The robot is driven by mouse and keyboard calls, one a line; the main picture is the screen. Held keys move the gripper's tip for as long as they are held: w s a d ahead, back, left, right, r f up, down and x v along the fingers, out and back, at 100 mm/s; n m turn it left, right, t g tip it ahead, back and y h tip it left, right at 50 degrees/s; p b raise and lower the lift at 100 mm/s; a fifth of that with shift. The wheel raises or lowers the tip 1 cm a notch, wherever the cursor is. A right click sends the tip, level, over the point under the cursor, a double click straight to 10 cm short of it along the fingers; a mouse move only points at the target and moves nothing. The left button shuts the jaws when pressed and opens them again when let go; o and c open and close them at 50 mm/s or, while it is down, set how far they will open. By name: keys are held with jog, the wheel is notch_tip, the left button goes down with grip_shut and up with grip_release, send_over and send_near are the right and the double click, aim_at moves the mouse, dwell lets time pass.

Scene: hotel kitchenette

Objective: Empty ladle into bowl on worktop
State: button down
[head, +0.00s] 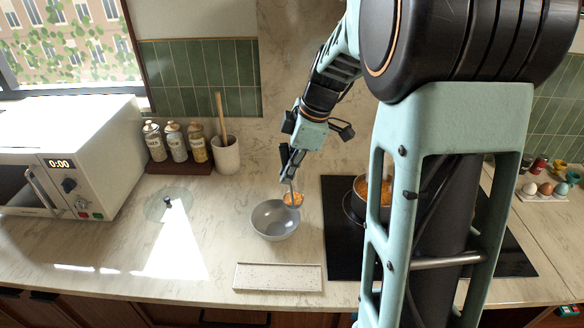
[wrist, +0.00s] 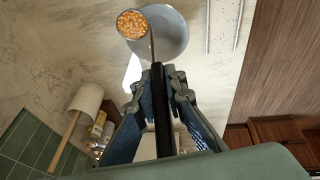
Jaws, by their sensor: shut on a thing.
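My gripper (head: 291,166) is shut on the dark handle of the ladle (wrist: 158,85). The ladle's round head (head: 293,199) is filled with orange-brown food that looks like beans, and it is held level. It also shows full in the wrist view at the top. The grey bowl (head: 275,221) stands on the worktop (head: 225,262), and its inside looks empty. The ladle head is at the bowl's back right rim in the head view. In the wrist view it overlaps the bowl's left edge (wrist: 176,40). The exact height above the bowl is hard to tell.
A pot (head: 359,205) with orange food stands on the black hob (head: 340,262), partly hidden behind my arm. A pale speckled tray (head: 277,278) lies in front of the bowl. A utensil crock (head: 226,155), bottles and a microwave (head: 75,160) stand left. Worktop left of the bowl is mostly free.

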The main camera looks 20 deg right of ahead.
jog(key=shift+s+a+f+n+t+h+b, duration=0.55)
jog(key=shift+s+a+f+t+h, duration=0.55)
jog(key=shift+a+f+h, duration=2.25)
jog(key=shift+s+a+f+n+t+h+b, duration=0.25)
jog(key=shift+a+f+t+h+b, duration=0.6)
jog(key=shift+f+h+b, duration=1.75)
jog(key=shift+s+a+f+n+t+h+b, duration=0.1)
jog(key=shift+a+f+n+t+h+b, duration=0.25)
jog(key=shift+a+f+h+b, duration=2.3)
jog(key=shift+s+d+f+n+t+h+b, duration=0.2)
jog(key=shift+d+f+t+b, duration=0.45)
jog(key=shift+b, duration=3.9)
jog(key=shift+a+f, duration=0.2)
jog(key=shift+f, duration=0.1)
